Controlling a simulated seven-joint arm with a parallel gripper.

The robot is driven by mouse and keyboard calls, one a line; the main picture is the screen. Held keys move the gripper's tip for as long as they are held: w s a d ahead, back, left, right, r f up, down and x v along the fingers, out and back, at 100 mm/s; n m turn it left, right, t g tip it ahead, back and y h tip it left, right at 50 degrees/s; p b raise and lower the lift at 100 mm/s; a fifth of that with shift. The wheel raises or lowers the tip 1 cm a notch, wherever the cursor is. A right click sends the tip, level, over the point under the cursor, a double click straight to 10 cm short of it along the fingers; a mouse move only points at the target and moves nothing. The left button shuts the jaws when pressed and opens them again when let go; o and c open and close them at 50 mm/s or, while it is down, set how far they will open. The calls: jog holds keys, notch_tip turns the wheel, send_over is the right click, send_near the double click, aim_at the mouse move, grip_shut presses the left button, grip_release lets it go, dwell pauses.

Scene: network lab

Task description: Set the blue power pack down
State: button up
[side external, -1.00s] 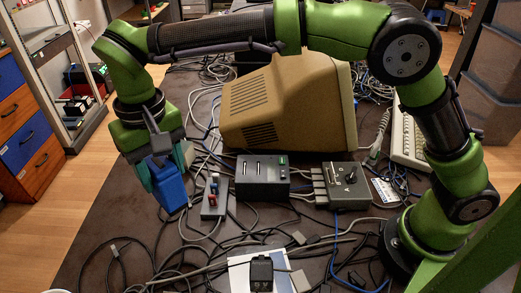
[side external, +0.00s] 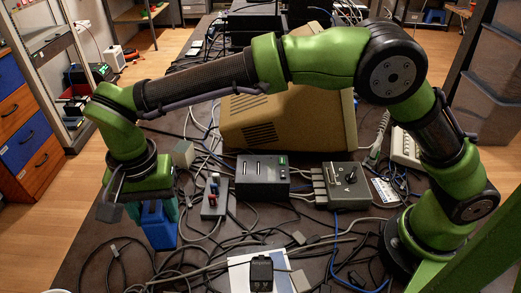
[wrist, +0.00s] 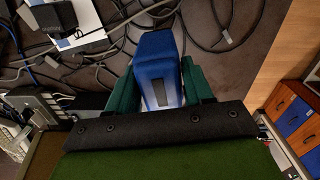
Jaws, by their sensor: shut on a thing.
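The blue power pack (side external: 158,227) is a blue block with a dark strip on one face, held in my gripper (side external: 155,212) at the left of the table. In the wrist view the pack (wrist: 157,62) sits between the two teal fingers of my gripper (wrist: 160,80), which are shut on it. The pack points down and stands close to upright in the side view. Its lower end is at or just above the dark tabletop (side external: 95,255); I cannot tell if it touches.
A grey power strip (side external: 214,206) with red and blue plugs lies right of the pack. Beyond it are a black box (side external: 262,177), a grey switch box (side external: 343,182) and a beige monitor (side external: 285,120). Cables cover much of the table. A black adapter (side external: 261,270) lies on white paper.

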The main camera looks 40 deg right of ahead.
aim_at(167, 237)
notch_tip(167, 237, down, 8)
dwell(0.4)
jog(key=shift+f, duration=0.2)
jog(key=o, duration=1.3)
jog(key=shift+o, duration=0.2)
